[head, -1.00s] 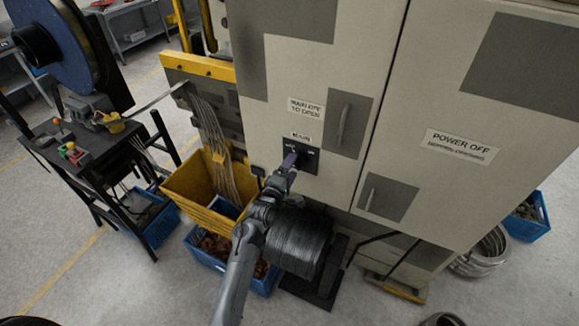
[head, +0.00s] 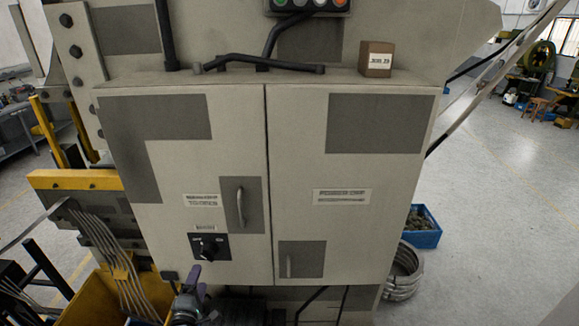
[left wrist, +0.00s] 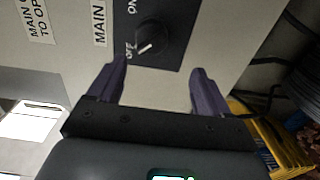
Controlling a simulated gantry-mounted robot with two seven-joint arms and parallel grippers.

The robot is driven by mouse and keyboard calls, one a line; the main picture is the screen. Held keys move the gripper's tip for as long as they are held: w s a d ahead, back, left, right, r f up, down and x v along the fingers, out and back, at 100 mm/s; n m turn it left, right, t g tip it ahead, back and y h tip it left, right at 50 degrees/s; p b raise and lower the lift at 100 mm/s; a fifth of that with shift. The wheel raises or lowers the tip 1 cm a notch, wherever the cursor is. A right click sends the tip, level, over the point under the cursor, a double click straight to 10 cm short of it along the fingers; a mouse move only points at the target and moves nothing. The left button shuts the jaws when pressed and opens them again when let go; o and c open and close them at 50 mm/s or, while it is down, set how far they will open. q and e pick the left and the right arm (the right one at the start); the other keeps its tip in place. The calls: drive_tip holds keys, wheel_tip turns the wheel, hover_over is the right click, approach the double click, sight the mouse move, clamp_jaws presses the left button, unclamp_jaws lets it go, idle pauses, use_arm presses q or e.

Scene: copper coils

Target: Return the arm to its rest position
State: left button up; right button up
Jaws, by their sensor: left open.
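My left gripper (head: 188,295) is at the bottom of the head view, below the cabinet's rotary switch (head: 208,246). In the left wrist view its two purple fingers (left wrist: 158,90) are spread apart with nothing between them. The switch (left wrist: 152,42) shows there just beyond the fingertips, on a dark plate with ON and OFF marks. Its white pointer line lies near the OFF mark. The fingers look clear of the knob. Most of my left arm is below the head view. My right gripper does not show in either view.
The grey two-door cabinet (head: 352,225) fills the middle, with a handle (head: 240,206) above the switch. A small brown box (head: 377,58) stands on top. A yellow bin (head: 95,300) with metal strips is at lower left. A blue crate (head: 422,228) is at right, with open floor beyond.

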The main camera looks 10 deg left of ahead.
use_arm(q)
drive_tip(key=s+d+f+m+g+h+p, duration=0.25)
drive_tip(key=s+f+m, duration=0.25)
drive_tip(key=s, duration=0.6)
drive_tip(key=s+d+r+m+g+p, duration=0.1)
drive_tip(key=s+d+r+m+g, duration=0.1)
drive_tip(key=s+m, duration=0.4)
drive_tip(key=s+d+r+m+g+h+p, duration=0.1)
drive_tip(key=s+d+r+m+g, duration=0.2)
drive_tip(key=s, duration=0.7)
drive_tip(key=s+d+r+m+g+p, duration=0.1)
drive_tip(key=s+d+r+m+g, duration=0.1)
drive_tip(key=s+d+m+g, duration=0.4)
drive_tip(key=s+d+m, duration=0.2)
drive_tip(key=s+d, duration=0.1)
drive_tip(key=shift+d+r+m, duration=0.2)
drive_tip(key=shift+m, duration=0.1)
drive_tip(key=shift+w+h, duration=0.1)
drive_tip(key=shift+h, duration=0.15)
